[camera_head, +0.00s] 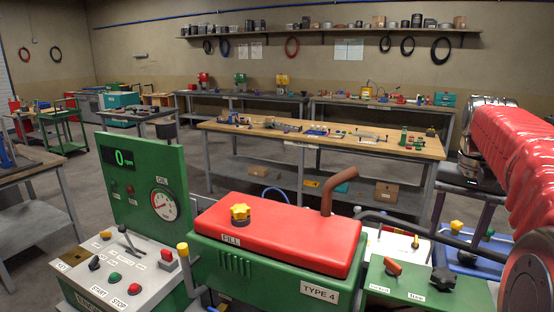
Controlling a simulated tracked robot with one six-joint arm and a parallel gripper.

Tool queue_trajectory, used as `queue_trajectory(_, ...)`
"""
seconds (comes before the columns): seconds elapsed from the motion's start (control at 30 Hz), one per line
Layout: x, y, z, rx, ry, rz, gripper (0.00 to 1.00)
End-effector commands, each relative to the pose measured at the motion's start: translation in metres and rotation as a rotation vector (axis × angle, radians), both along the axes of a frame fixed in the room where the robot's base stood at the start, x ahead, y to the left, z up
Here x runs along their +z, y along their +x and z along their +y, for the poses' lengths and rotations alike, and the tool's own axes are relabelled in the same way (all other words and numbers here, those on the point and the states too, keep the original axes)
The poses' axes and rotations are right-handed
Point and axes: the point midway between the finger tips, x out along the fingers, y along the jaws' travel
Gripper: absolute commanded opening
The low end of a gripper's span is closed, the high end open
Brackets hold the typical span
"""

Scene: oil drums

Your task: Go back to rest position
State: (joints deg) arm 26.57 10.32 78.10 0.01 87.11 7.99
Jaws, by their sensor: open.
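A red arm of mine with a wrinkled red cover runs along the right edge of the head view, with a dark joint at its upper left end. My gripper's fingers do not show in this view. A green machine with a red top (285,232), marked TYPE 4, stands in front of me. It has a yellow cap (240,213) marked FILL and a brown bent pipe (337,188). To its left is a grey control panel (120,270) with START and STOP buttons, below a green upright panel (148,195) with a display reading 0 and a dial marked OIL.
A long wooden workbench (330,142) with tools stands behind the machine. More benches line the back wall under a shelf (330,32) of cans. A green cart (62,125) stands at the left. Open grey floor (90,185) lies at the left.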

Motion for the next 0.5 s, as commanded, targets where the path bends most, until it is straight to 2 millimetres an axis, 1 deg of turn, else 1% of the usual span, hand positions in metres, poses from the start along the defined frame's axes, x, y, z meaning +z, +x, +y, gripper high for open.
queue_trajectory(0.17,-0.024,-0.011,0.018,0.053,-0.019,-0.033,0.59)
queue_trajectory(0.37,-0.046,-0.030,0.053,0.135,-0.048,-0.084,0.59)
queue_trajectory(0.5,-0.060,-0.048,0.080,0.196,-0.067,-0.123,0.59)
